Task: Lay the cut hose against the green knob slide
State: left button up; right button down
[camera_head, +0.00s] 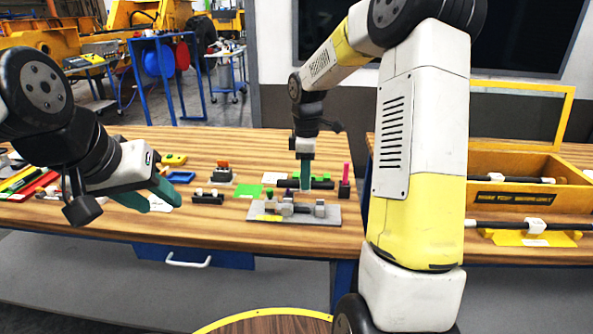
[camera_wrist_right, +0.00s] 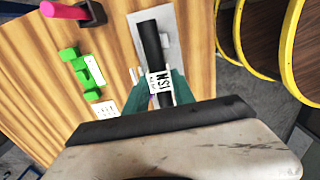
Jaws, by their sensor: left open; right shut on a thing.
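The cut hose is a short black cylinder with a white label; it shows in the right wrist view (camera_wrist_right: 151,42) and in the head view (camera_head: 322,185). My right gripper (camera_head: 305,176) is shut on it, its teal fingers on either side of the label in the wrist view (camera_wrist_right: 160,92). The green knob slide, bright green with a white label, lies left of the hose in the wrist view (camera_wrist_right: 83,68), apart from it. In the head view it is partly hidden behind the hose (camera_head: 327,176). My left gripper (camera_head: 160,195) is open and empty over the table's left part.
A grey plate (camera_head: 265,214) with metal parts lies in front of the hose. A pink-topped post (camera_head: 346,173) stands to the right. A flat green square (camera_head: 247,191) and small dark blocks (camera_head: 208,197) lie left. A wooden box (camera_head: 530,200) stands far right.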

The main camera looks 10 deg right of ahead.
jog(key=shift+f, duration=2.8)
jog(key=shift+f, duration=0.65)
jog(key=shift+a, duration=0.2)
dwell(0.5)
jog(key=c, duration=1)
grip_release()
jog(key=shift+o, duration=0.2)
jog(key=shift+w, duration=0.1)
